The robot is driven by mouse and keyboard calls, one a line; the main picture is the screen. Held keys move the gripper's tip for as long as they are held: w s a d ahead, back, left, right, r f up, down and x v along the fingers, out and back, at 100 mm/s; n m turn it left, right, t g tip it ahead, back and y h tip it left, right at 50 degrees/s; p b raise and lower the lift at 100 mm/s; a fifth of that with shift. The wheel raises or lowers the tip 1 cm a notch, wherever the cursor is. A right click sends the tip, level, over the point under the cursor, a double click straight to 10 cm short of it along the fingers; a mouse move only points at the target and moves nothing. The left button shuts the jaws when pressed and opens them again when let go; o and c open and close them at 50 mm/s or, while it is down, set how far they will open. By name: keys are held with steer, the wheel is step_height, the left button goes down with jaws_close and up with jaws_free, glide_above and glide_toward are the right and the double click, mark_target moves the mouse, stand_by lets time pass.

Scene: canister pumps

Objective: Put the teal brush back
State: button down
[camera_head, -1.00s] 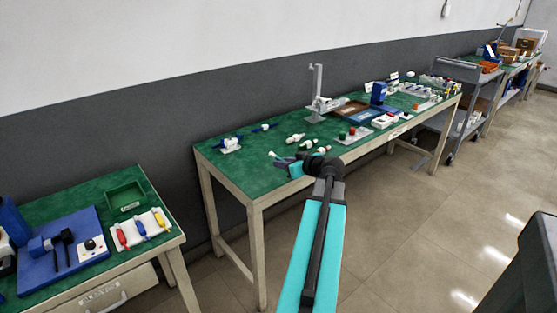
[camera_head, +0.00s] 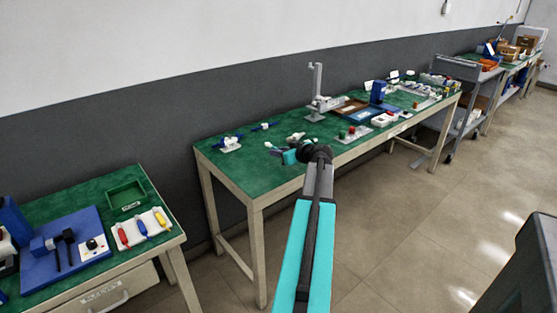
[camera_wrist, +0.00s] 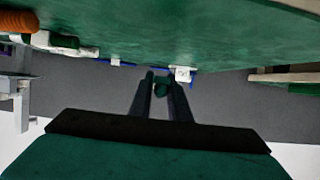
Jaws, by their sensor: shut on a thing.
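In the head view my gripper (camera_head: 277,153) is over the near left part of the green-topped middle table (camera_head: 240,178). A small pale tip (camera_head: 268,145) shows just beyond the fingers. A white block with blue parts (camera_head: 230,144) stands at the table's left end; it also shows beyond my fingertips in the wrist view (camera_wrist: 182,74).
A small blue-and-white item (camera_head: 264,126) lies behind, and white bottles (camera_head: 295,137) lie right of my gripper. A grey stand (camera_head: 318,95) rises at the back. The left table holds a green bin (camera_head: 125,198) and a white rack (camera_head: 143,230). The middle table's left front corner is clear.

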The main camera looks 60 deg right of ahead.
mark_target(278, 165)
steer(key=shift+f, duration=0.15)
steer(key=shift+f, duration=1.6)
